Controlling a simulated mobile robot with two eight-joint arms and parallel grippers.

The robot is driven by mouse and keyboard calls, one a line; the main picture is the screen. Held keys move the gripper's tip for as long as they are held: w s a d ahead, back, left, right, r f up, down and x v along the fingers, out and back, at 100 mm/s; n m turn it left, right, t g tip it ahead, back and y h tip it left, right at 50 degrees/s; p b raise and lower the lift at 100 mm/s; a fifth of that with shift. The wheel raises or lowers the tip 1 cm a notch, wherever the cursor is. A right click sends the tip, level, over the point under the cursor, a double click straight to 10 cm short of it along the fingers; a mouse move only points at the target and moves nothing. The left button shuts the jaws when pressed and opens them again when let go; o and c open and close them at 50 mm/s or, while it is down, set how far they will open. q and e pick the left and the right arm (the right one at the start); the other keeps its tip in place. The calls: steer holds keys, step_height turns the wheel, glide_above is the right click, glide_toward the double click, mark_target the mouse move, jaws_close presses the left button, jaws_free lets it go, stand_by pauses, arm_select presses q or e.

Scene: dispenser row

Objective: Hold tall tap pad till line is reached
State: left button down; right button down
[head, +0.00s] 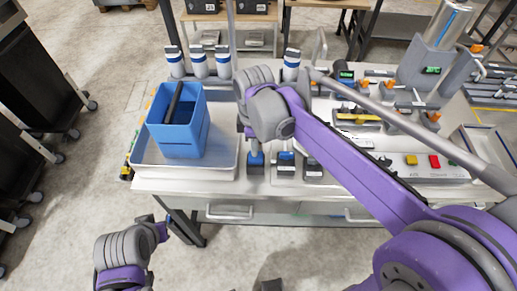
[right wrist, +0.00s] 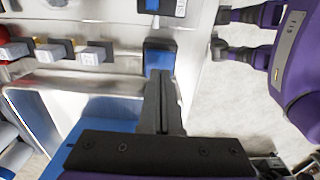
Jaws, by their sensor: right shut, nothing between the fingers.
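My right gripper (head: 254,147) is shut and empty, pointing down at the leftmost blue pad (head: 256,160) on the table's front edge. In the right wrist view its fingertips (right wrist: 160,78) meet the near edge of that blue pad (right wrist: 158,58); whether they press it is unclear. No fill line can be made out. My left gripper (head: 162,231) is low at the left, off the table; its jaws are unclear.
A blue bin (head: 178,134) with a dark bar stands in a grey tray (head: 225,166) on the left. Several white-and-blue cylinders (head: 199,65) stand behind. The table's right side is crowded with small devices and a red button (head: 434,161). The floor in front is clear.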

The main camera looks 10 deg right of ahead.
step_height(320, 180, up, 10)
steer(key=shift+r, duration=0.25)
steer(key=shift+w, duration=0.1)
steer(key=shift+d, duration=0.1)
stand_by(0.9)
steer(key=s+d+f+m+t, duration=0.3)
steer(key=s+d+f+m, duration=0.1)
steer(key=s+f+m, duration=0.3)
steer(key=s+d+f+m+t, duration=0.2)
steer(key=s+d+f+m, duration=0.1)
steer(key=s+f+m, duration=0.3)
steer(key=shift+s+d+f+m+t, duration=0.35)
steer(key=shift+f+m+t, duration=0.05)
steer(key=shift+f+m, duration=0.5)
steer(key=shift+a+r, duration=0.1)
